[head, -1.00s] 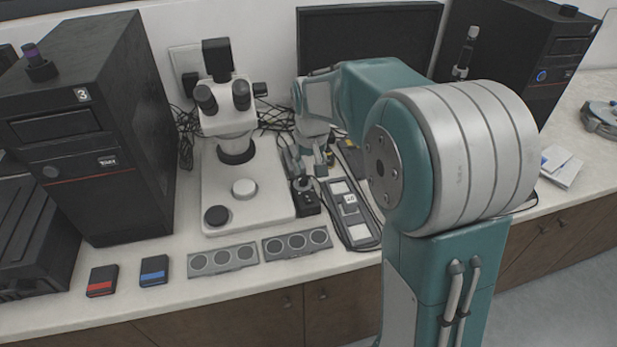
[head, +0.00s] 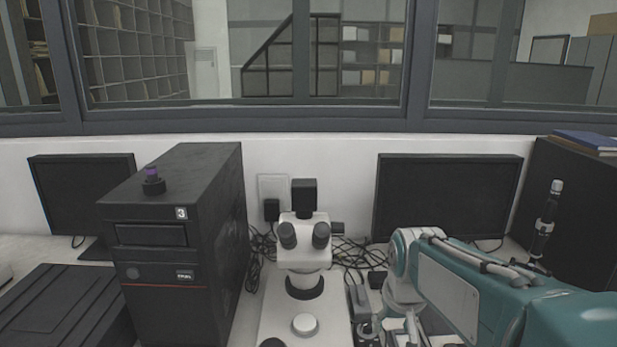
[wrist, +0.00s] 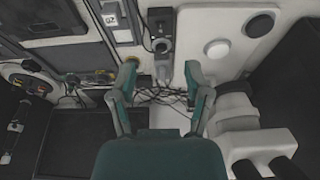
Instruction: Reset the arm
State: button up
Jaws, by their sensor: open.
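My arm (head: 450,285), teal and grey, reaches in from the lower right of the head view. My gripper (head: 388,334) is at the bottom edge there, just right of the white microscope (head: 303,258); its tips are partly cut off. In the wrist view my gripper (wrist: 165,75) shows two teal fingers spread apart with nothing between them. They hang over the bench, above cables and beside a small dark device (wrist: 160,25). The microscope (wrist: 235,105) is close on the right in that view.
A black computer tower (head: 180,245) stands left of the microscope. A dark monitor (head: 445,190) is behind my arm, and a black cabinet (head: 580,215) stands at the right. Loose cables (head: 350,255) lie behind the microscope. A window (head: 240,60) spans the back wall.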

jog(key=s+r+t, duration=0.1)
jog(key=s+t, duration=0.1)
jog(key=s, duration=1.4)
jog(key=shift+s+t, duration=0.3)
jog(key=shift+s, duration=0.05)
